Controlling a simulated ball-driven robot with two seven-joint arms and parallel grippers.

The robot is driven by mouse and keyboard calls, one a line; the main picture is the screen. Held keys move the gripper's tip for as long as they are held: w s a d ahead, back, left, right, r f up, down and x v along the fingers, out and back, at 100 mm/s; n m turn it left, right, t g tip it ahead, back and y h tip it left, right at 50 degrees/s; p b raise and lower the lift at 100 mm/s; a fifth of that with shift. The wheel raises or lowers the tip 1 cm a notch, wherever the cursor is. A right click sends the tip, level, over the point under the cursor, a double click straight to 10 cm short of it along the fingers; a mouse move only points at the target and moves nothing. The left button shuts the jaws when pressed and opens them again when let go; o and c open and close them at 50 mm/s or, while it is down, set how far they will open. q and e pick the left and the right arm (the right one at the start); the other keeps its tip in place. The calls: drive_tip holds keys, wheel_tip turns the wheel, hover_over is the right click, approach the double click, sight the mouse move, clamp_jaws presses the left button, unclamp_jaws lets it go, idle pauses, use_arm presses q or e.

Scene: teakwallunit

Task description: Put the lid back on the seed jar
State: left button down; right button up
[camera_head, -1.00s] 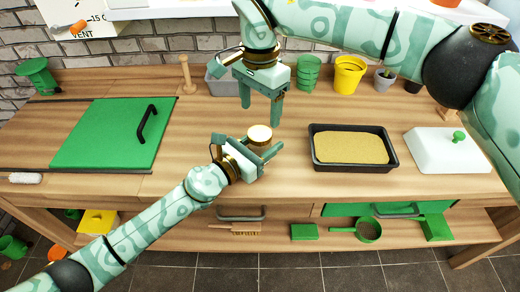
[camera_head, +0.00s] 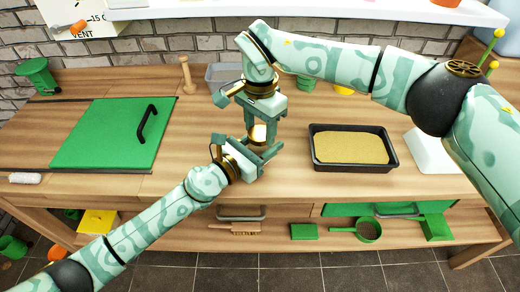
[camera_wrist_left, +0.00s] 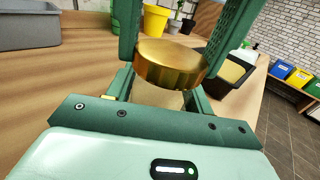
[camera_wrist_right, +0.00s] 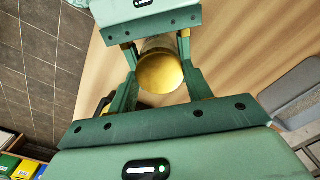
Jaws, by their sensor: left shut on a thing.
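In the left wrist view the lid is a thick gold disc at the fingertips. My right gripper (camera_head: 260,133) reaches down from above, and its fingers stand on either side of the lid. They look spread, and contact with the lid is unclear. In the right wrist view the lid (camera_wrist_right: 160,73) shows face-on between the fingers.
A black tray of sand-coloured material (camera_head: 390,161) stands right of the grippers, beside a white covered dish (camera_head: 428,153). A green panel with a black handle (camera_head: 105,135) is at left. A grey bin (camera_head: 222,75) and wooden pestle (camera_head: 187,75) stand behind. Worktop in front is clear.

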drive_tip(key=shift+c, duration=0.2)
drive_tip(key=m, duration=0.5)
drive_tip(key=shift+m, duration=0.3)
drive_tip(key=m, duration=0.2)
drive_tip(key=shift+m, duration=0.4)
drive_tip(key=m, duration=1.9)
drive_tip(key=shift+m, duration=0.4)
drive_tip(key=o, duration=1.2)
drive_tip(key=shift+c, duration=0.2)
